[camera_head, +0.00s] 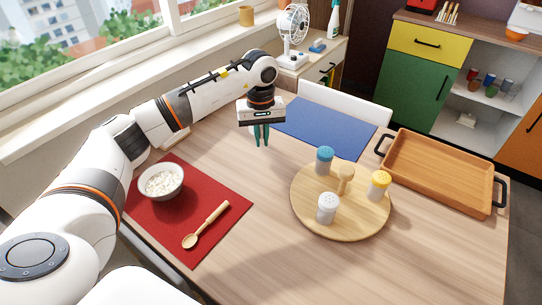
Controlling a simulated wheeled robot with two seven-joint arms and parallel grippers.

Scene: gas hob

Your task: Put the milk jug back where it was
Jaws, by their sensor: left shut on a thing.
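No milk jug can be made out in the head view. My left gripper (261,143) points down over the table, left of the blue placemat (325,128) and behind and left of the round wooden board (345,226). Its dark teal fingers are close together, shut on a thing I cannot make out. My right gripper is not in view.
A white bowl (161,182) of white food and a wooden spoon (205,225) are on the red placemat (160,226). The round board holds several shakers (327,208). An empty wooden tray (440,172) is at right. The front middle table is clear.

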